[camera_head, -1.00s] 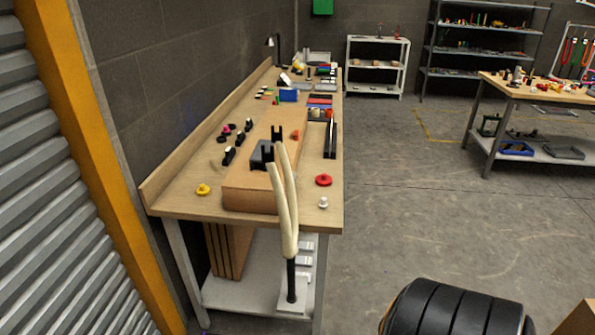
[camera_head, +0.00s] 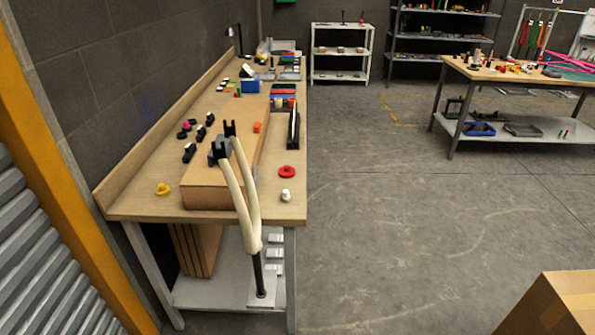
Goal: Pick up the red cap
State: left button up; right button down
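A round red cap (camera_head: 289,172) with a small raised knob lies on the near right part of the wooden workbench (camera_head: 143,200), close to its right edge. A small white knob-like piece (camera_head: 286,196) stands just in front of it, nearer the bench's front edge. A yellow cap of similar shape (camera_head: 163,189) lies at the bench's near left corner. Nothing covers the red cap.
A brown box (camera_head: 210,195) lies on the bench. A cardboard box (camera_head: 556,302) is at lower right. The floor right of the bench is clear.

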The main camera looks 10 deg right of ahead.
aim_at(285, 172)
jog(key=z, duration=0.25)
jog(key=i+l+u, duration=0.2)
jog(key=u, duration=0.95)
jog(key=i+l+u, duration=0.2)
jog(key=l+u, duration=0.2)
jog(key=l, duration=0.5)
jog(key=l+u, duration=0.35)
jog(key=l, duration=0.55)
jog(key=l+u, duration=0.4)
jog(key=l, duration=0.55)
